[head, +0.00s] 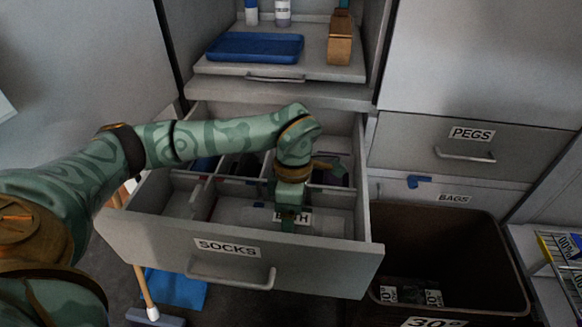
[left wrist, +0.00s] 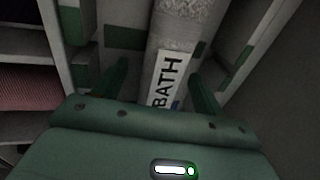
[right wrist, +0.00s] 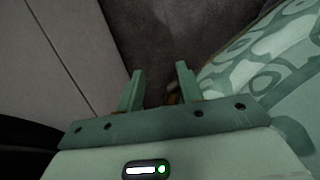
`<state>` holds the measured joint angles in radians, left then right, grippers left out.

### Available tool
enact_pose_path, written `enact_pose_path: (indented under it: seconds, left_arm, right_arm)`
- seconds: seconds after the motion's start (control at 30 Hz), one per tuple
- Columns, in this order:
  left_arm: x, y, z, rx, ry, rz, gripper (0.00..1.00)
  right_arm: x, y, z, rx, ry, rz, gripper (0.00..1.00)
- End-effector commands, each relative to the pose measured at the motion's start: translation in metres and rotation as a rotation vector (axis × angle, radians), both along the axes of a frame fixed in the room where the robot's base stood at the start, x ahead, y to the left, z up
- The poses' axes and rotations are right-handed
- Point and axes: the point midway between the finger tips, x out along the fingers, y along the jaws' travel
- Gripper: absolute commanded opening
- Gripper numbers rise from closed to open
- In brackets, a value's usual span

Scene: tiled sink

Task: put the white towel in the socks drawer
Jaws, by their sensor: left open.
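The socks drawer (head: 315,266) is pulled out, its front labelled SOCKS and its inside split into compartments. A pale grey-white rolled towel (head: 242,214) with a BATH label lies in its front compartment. My left gripper (head: 289,222) reaches down into the drawer over the label. In the left wrist view the towel (left wrist: 188,35) runs between the spread fingers of the left gripper (left wrist: 157,75), which is open and not closed on it. My right gripper (right wrist: 160,72) is open with no object visibly held; it is outside the head view.
A shelf above the drawer holds a blue tray (head: 255,48), bottles (head: 282,12) and a wooden block (head: 340,45). A brown bin (head: 440,255) stands right of the drawer, below the closed pegs drawer (head: 470,143). A blue dustpan (head: 175,289) is on the floor.

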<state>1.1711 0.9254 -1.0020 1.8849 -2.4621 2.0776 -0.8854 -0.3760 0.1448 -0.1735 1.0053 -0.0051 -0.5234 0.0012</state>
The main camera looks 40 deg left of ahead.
Motion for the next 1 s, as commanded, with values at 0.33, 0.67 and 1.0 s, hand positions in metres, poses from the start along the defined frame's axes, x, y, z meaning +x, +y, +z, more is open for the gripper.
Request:
enact_pose_path:
  seconds: [0.33, 0.67, 1.0]
  left_arm:
    - [0.011, 0.006, 0.056, 0.001, -0.010, 0.001, 0.71]
    - [0.015, 0.009, 0.075, -0.001, -0.001, 0.000, 0.71]
    - [0.016, 0.009, 0.075, -0.003, -0.001, 0.003, 0.71]
  right_arm:
    - [-0.025, 0.006, 0.013, 0.019, -0.004, -0.064, 0.36]
    - [-0.030, 0.012, 0.016, 0.031, -0.010, -0.089, 0.36]
    - [-0.030, 0.012, 0.016, 0.031, -0.010, -0.089, 0.36]
